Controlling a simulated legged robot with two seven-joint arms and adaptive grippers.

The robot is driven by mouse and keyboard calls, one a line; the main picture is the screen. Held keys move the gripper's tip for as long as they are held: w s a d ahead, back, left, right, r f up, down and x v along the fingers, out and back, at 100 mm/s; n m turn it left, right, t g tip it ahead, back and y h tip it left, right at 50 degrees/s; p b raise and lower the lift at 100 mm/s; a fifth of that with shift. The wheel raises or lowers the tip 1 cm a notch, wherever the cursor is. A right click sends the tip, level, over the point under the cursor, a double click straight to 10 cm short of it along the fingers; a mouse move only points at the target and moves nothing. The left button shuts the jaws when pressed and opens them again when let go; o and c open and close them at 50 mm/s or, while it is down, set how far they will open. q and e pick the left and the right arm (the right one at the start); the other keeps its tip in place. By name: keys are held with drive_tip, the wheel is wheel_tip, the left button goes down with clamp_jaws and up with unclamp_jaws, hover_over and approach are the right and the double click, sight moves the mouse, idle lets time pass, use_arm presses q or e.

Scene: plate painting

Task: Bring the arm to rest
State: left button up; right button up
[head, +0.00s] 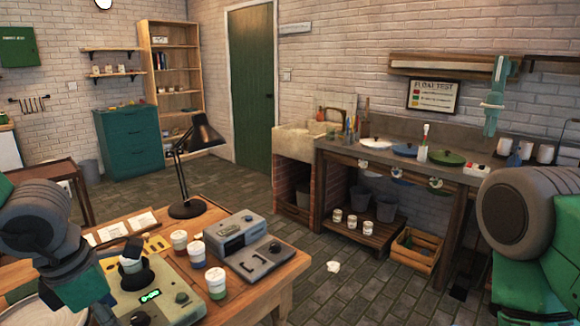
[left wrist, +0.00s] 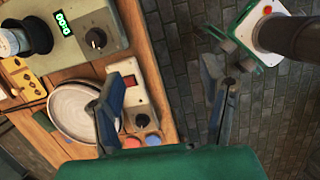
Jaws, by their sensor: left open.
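My left arm (head: 45,225) comes in at the left of the head view, over the wooden table's left side. In the left wrist view my left gripper (left wrist: 162,85) has its two fingers spread wide apart with nothing between them. The fingers are seen above the table's edge and the brick floor. A pale round plate (left wrist: 85,112) lies on the table left of the fingers, partly hidden by one finger. The plate's rim also shows at the lower left of the head view (head: 30,308). My right arm (head: 530,225) shows at the right edge; its gripper is out of view.
On the table stand a device with a green display (head: 150,295), several lidded cups (head: 196,252), a grey machine (head: 245,240) and a black lamp (head: 187,208). A white box (left wrist: 128,85) sits beside the plate. The floor right of the table (head: 370,290) is mostly clear.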

use_arm(q)
drive_tip(key=s+a+f+m+y, duration=0.25)
drive_tip(key=f+m, duration=0.25)
drive_tip(key=f, duration=0.3)
drive_tip(key=s+a+f+m+y, duration=0.1)
drive_tip(key=a+f+m+y, duration=0.1)
drive_tip(key=a+f+m, duration=0.4)
drive_tip(key=s+d+f+m+h+b, duration=0.1)
drive_tip(key=s+d+f+m, duration=0.3)
drive_tip(key=s+f+m, duration=0.3)
drive_tip(key=s+d+f+m+g+h, duration=0.1)
drive_tip(key=s+d+f+m, duration=0.3)
drive_tip(key=s+f+m, duration=0.4)
drive_tip(key=shift+s+d+f+m+h+b, duration=0.2)
drive_tip(key=shift+s+d+m+h+b, duration=0.3)
drive_tip(key=shift+m, duration=0.4)
use_arm(e)
drive_tip(key=shift+w+a+f, duration=0.1)
drive_tip(key=shift+w+f, duration=0.05)
drive_tip(key=shift+f, duration=0.3)
drive_tip(key=shift+w+a+f, duration=0.1)
drive_tip(key=shift+w+f, duration=0.05)
drive_tip(key=shift+f, duration=0.3)
